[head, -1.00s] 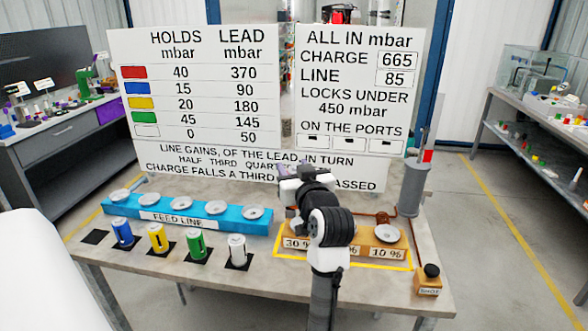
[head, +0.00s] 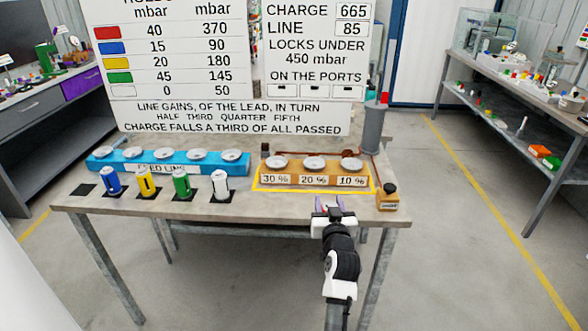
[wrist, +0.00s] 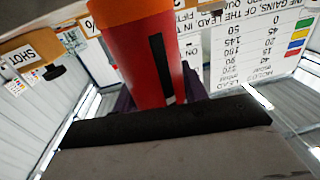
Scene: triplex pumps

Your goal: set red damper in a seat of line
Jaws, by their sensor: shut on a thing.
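A red damper (wrist: 142,50) fills the upper middle of the wrist view; it is a red cylinder with a dark stripe. My gripper (wrist: 160,98) is shut on it. In the head view my gripper (head: 328,204) is at the front edge of the table, in front of the tan block; I cannot make out the damper there. The blue feed line (head: 170,169) lies at the left back of the table with several round white seats on top. The tan block (head: 290,178), marked 30 %, 20 % and 10 %, has three round white seats and is inside a yellow outline.
Blue (head: 113,180), yellow (head: 147,180), green (head: 182,184) and white (head: 220,184) dampers stand on dark pads before the feed line. The leftmost pad (head: 84,190) is bare. A small box with a black knob (head: 388,197) and a grey cylinder (head: 373,132) are at right.

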